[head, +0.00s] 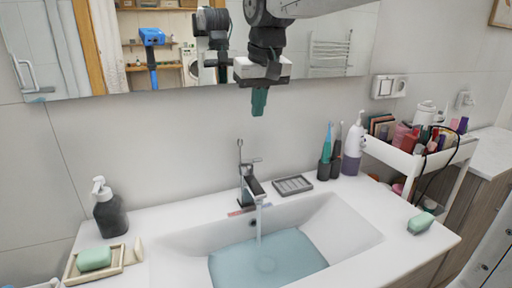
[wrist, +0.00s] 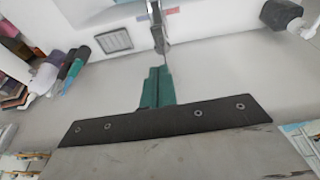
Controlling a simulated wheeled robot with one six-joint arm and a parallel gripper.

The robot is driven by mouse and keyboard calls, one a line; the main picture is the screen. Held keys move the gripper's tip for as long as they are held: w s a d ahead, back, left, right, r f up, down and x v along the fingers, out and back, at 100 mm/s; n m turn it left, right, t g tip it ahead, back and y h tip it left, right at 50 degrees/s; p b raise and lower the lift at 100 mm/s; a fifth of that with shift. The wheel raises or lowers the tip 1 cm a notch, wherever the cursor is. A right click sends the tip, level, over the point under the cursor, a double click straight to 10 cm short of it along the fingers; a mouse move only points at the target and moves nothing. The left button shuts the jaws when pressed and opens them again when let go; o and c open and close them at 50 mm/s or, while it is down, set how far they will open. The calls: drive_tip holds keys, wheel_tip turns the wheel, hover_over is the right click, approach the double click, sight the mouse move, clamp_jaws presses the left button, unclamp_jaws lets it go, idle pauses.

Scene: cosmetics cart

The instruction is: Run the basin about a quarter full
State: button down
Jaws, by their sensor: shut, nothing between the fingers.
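The white basin (head: 355,227) is set into the counter. A thin stream (head: 258,222) runs from the grey tap (head: 247,185) into it. Bluish water (head: 285,250) spreads over the basin floor, below the rim; the drain shows faintly through it. A thin upright lever (head: 240,152) rises from the tap top. A red and blue mark (head: 242,211) lies at its base. My gripper (head: 259,110), with green fingertips, is shut and empty, high above the tap and apart from it. In the wrist view, the shut fingertips (wrist: 157,72) point towards the tap (wrist: 158,28).
A dark soap dispenser (head: 110,212) and a tray with green soap (head: 94,259) stand left. A grey soap dish (head: 292,185), brush cups (head: 324,171) and a cosmetics cart (head: 405,160) are right. A green block (head: 420,223) lies on the right counter. A mirror (head: 130,50) hangs behind.

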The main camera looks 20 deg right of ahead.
drive_tip(key=r, duration=0.2)
hover_over(250, 160)
drive_tip(key=w+d, duration=0.1)
drive_tip(key=shift+t, duration=0.3)
wheel_tip(250, 160, down, 10)
drive_tip(key=shift+w+d+r, duration=0.1)
drive_tip(key=shift+d, duration=0.05)
drive_tip(key=shift+s+f, duration=0.35)
drive_tip(key=shift+f, duration=0.2)
drive_tip(key=shift+s+f, duration=0.35)
drive_tip(key=shift+f, duration=0.2)
drive_tip(key=shift+s+f, duration=0.25)
drive_tip(key=shift+f, duration=0.35)
